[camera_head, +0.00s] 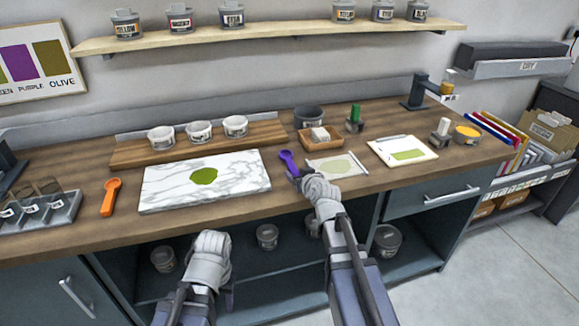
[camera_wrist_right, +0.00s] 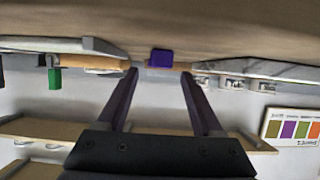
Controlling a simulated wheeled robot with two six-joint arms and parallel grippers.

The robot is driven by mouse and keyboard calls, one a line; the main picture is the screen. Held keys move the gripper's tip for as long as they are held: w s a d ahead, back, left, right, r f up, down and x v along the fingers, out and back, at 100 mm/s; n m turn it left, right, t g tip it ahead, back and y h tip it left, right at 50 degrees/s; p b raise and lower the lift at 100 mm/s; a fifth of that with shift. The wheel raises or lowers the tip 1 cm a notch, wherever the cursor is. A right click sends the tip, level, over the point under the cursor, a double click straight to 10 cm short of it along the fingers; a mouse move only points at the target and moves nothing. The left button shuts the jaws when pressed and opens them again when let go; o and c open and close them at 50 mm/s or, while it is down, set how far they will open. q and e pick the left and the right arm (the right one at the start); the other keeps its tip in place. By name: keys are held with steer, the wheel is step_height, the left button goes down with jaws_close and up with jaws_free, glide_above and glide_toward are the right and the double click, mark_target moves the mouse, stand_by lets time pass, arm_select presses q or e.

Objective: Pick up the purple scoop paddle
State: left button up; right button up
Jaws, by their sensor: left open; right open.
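The purple scoop paddle (camera_head: 288,162) lies on the wooden bench, between the marble slab (camera_head: 160,193) and a sheet with a pale green patch (camera_head: 338,166). My right gripper (camera_head: 298,178) is at its near end in the head view, and part of the scoop is hidden there. In the right wrist view, the purple end (camera_wrist_right: 160,58) shows between and just beyond the open fingertips (camera_wrist_right: 160,73). I see no grip on it. My left gripper (camera_head: 212,243) is low in front of the bench, away from the scoop; its fingers are hard to make out.
An orange scoop (camera_head: 110,197) lies left of the slab, which carries a green ink patch (camera_head: 204,176). A wooden tray (camera_head: 320,140) and a green-handled tool (camera_head: 354,119) stand behind the scoop. White tubs (camera_head: 199,131) stand on a rear board.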

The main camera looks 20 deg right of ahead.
mark_target(294, 169)
steer(key=shift+b+x, duration=0.95)
steer(key=shift+x, duration=1.7)
steer(key=shift+s+r, duration=0.1)
jaws_close()
